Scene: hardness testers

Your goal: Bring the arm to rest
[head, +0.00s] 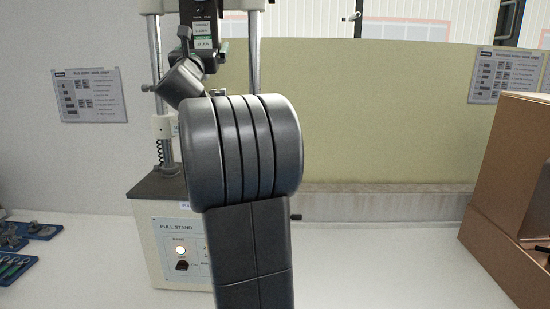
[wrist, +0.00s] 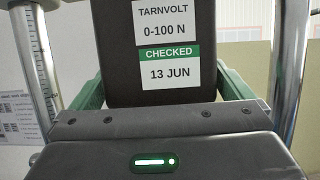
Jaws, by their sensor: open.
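My arm (head: 243,150) rises through the middle of the head view and bends toward the pull stand (head: 155,235). A dark force gauge (head: 188,10) hangs between the stand's posts, partly cut off by the top edge. In the wrist view the gauge (wrist: 118,55) fills the upper middle, with labels reading "TARNVOLT 0-100 N" and "CHECKED 13 JUN". My gripper (wrist: 165,88) is open, its green fingers showing on either side of the gauge's lower part. I cannot tell whether they touch it.
The stand's chrome posts (head: 253,50) flank the gauge closely. Blue trays (head: 30,235) with small metal parts lie at the left. A cardboard box (head: 510,185) stands at the right. The white bench (head: 385,255) between stand and box is clear.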

